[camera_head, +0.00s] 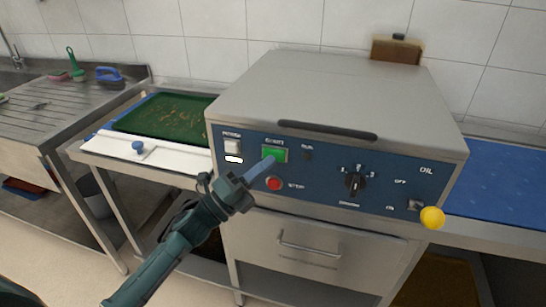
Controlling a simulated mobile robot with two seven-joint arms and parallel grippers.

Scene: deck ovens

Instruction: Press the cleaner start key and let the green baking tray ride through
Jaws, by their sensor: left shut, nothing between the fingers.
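The cleaner (345,85) is a grey steel box with a blue control panel. Its green start key (281,156) is on the left part of the panel, partly covered by my gripper. My left gripper (265,164) is shut and empty, its fingertips at the lower left edge of the start key. I cannot tell whether they touch it or press it in. The green baking tray (165,116), with brown crumbs on it, lies flat on the infeed table at the cleaner's left. My right gripper is out of view.
A red stop key (274,184) sits just below the start key. A white power switch (232,146), a black dial (355,183) and a yellow-knobbed lever (432,217) are also on the panel. A blue outfeed belt (505,180) extends right and looks clear.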

